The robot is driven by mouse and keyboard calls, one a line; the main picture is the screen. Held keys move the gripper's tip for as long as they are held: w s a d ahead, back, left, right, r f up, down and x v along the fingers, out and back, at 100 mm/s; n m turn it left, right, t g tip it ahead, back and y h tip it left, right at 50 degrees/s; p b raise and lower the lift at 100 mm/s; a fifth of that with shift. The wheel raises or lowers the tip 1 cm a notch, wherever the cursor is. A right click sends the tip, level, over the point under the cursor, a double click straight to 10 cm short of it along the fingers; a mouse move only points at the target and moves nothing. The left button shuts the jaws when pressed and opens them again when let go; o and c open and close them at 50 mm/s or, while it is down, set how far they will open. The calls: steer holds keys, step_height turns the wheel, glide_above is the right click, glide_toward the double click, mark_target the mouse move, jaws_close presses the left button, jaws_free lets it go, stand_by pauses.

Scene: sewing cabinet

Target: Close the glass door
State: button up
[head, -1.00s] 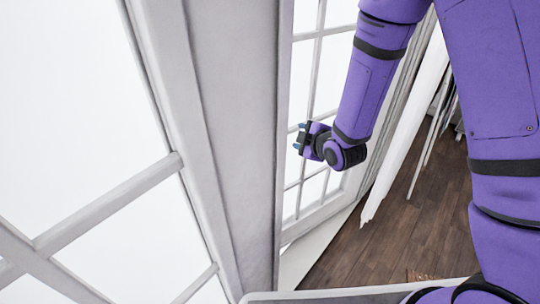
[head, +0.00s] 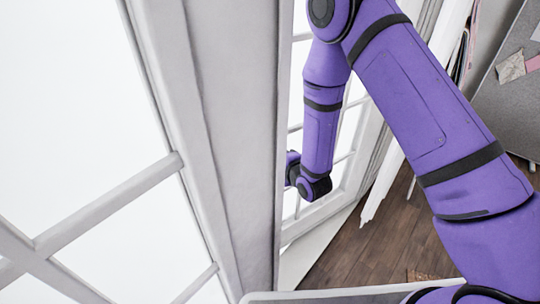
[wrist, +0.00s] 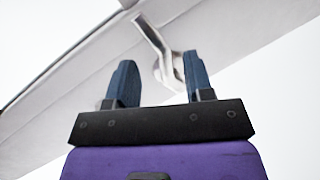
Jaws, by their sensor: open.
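The glass door with white frame and muntins (head: 210,130) stands close on the left in the head view, its edge toward me. Another paned white frame (head: 345,175) shows behind my arm. In the wrist view a pale frame rail (wrist: 75,85) runs diagonally, with a metal handle (wrist: 160,48) on it. My gripper (wrist: 160,85) is open, its two blue fingers apart and the handle just beyond and between their tips. I cannot tell whether they touch it. In the head view the fingers are hidden behind the door's edge; only the wrist shows.
White curtains (head: 385,185) hang right of the far frame. A dark wood floor (head: 370,240) lies below. A grey board (head: 510,105) with pinned scraps stands at the right. Bright white fills the panes.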

mark_target(271, 156)
steer(key=shift+x, duration=2.15)
jaws_close()
